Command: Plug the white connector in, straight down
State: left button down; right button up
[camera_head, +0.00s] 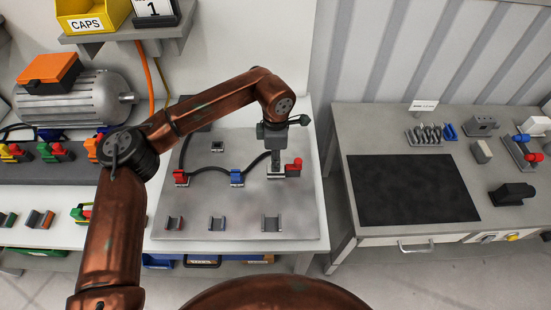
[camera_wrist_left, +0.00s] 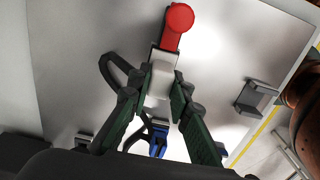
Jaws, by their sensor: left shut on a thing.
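The white connector (camera_wrist_left: 161,80) is between the two fingers of my left gripper (camera_wrist_left: 163,92), which is shut on it. In the head view my left gripper (camera_head: 276,158) points down over the right part of the grey panel (camera_head: 247,205), with the pale connector (camera_head: 275,174) below it. A red lever-like part (camera_wrist_left: 178,22) stands right beside the connector and also shows in the head view (camera_head: 293,167). A black cable runs leftward from there. The connector's underside and any socket beneath are hidden, so I cannot tell how deep it sits. My right gripper is not in view.
A blue connector (camera_head: 236,177) and a red connector (camera_head: 181,177) sit to the left on the panel, linked by black cables. Empty grey holders (camera_head: 217,223) line the panel's front. A motor (camera_head: 75,100) stands left. A second table (camera_head: 365,125) stands right across a gap.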

pick_arm(q)
jog(key=shift+f, duration=0.2)
dwell(0.4)
jog(key=c, duration=1.7)
grip_release()
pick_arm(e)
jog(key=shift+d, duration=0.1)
